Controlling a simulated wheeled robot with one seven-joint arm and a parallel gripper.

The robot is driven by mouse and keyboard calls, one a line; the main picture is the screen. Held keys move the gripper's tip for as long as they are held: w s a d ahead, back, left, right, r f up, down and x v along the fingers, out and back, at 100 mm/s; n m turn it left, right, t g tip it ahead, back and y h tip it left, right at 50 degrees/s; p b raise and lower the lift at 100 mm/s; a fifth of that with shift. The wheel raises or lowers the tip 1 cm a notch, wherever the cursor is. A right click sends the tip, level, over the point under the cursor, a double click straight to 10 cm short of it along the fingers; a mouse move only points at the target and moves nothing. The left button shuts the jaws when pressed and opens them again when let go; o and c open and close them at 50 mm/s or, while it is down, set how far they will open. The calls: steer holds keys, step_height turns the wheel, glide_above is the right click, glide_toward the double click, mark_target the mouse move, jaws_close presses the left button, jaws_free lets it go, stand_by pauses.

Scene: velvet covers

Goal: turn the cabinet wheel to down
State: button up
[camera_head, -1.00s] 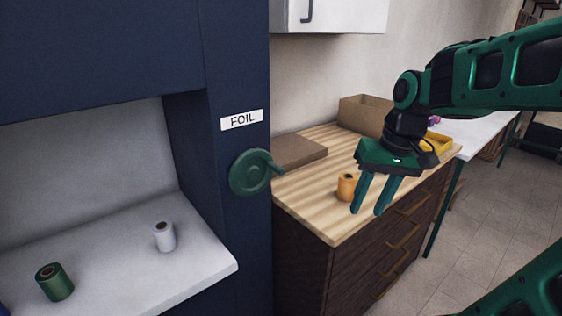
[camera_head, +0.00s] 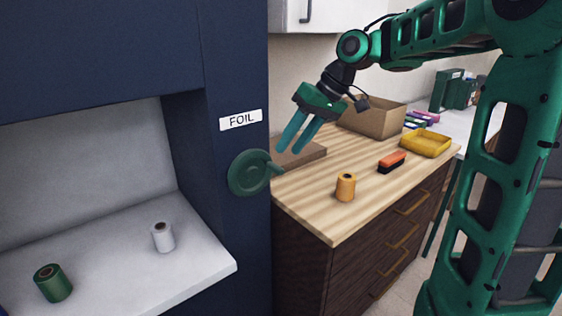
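The cabinet wheel (camera_head: 249,172) is a round green disc on the dark blue cabinet's (camera_head: 222,90) front post, below a white label reading FOIL (camera_head: 240,120). Its handle knob (camera_head: 274,168) sticks out at the right side of the wheel. My gripper (camera_head: 289,150) is green with two teal fingers pointing down and left. The fingers are parted and hold nothing. The fingertips are just to the upper right of the knob in the picture; whether they touch it cannot be told, but a small gap seems to show.
A white shelf (camera_head: 150,270) in the cabinet holds a green spool (camera_head: 53,283) and a white spool (camera_head: 163,237). The wooden counter (camera_head: 310,205) at right carries an orange spool (camera_head: 345,187), a red-black brush (camera_head: 391,162), a yellow tray (camera_head: 427,144), a cardboard box (camera_head: 373,118) and a flat brown board (camera_head: 303,154).

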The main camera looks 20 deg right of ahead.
steer(key=shift+x, duration=3.1)
steer(key=shift+d, duration=0.1)
jaws_close()
